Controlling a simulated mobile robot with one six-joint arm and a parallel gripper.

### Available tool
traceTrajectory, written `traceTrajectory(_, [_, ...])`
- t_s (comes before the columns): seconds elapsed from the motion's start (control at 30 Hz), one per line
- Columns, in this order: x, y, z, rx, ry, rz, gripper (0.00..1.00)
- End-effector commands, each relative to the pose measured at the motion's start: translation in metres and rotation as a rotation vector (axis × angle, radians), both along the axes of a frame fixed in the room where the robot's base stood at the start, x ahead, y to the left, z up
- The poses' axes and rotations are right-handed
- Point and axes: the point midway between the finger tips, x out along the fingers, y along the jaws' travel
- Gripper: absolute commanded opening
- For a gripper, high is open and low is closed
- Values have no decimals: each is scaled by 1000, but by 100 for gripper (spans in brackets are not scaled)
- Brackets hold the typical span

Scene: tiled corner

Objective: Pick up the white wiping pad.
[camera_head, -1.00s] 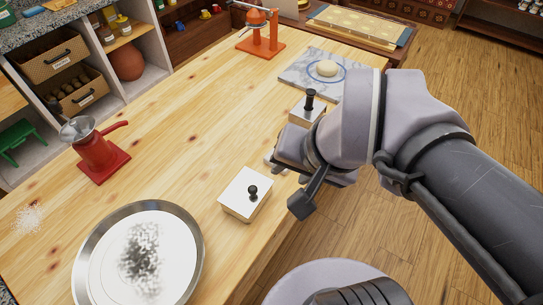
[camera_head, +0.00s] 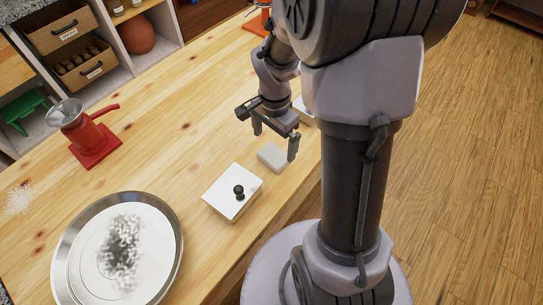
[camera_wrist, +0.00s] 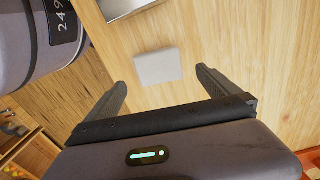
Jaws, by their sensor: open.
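The white wiping pad (camera_head: 272,156) is a small pale block lying flat on the wooden table. It sits just beyond and right of a white box with a black knob. In the wrist view the pad (camera_wrist: 158,66) lies ahead of the fingers, roughly between their lines. My gripper (camera_head: 274,144) is open and empty above the table, over and close to the pad. Its two fingers also show spread apart in the wrist view (camera_wrist: 160,82). I see no contact with the pad.
The white knobbed box (camera_head: 226,197) stands near the pad. A round metal pan (camera_head: 68,233) with dark speckles inside is at front left. A red grinder (camera_head: 87,134) stands on the left. Bare table (camera_head: 180,150) lies between them. Another pale object is partly hidden behind my arm.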

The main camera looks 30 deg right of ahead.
Motion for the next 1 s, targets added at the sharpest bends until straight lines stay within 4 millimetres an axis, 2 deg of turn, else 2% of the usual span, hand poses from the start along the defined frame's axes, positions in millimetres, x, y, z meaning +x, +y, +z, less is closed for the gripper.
traceTrajectory(0.3, [-3,2,-53,1,1,1,100])
traceTrajectory(0.5, [-3,2,-52,0,-1,1,100])
traceTrajectory(0.57, [-3,2,-52,0,-1,1,90])
traceTrajectory(0.83, [-3,2,-52,0,0,1,38])
traceTrajectory(1.0, [-3,2,-51,0,-1,1,38])
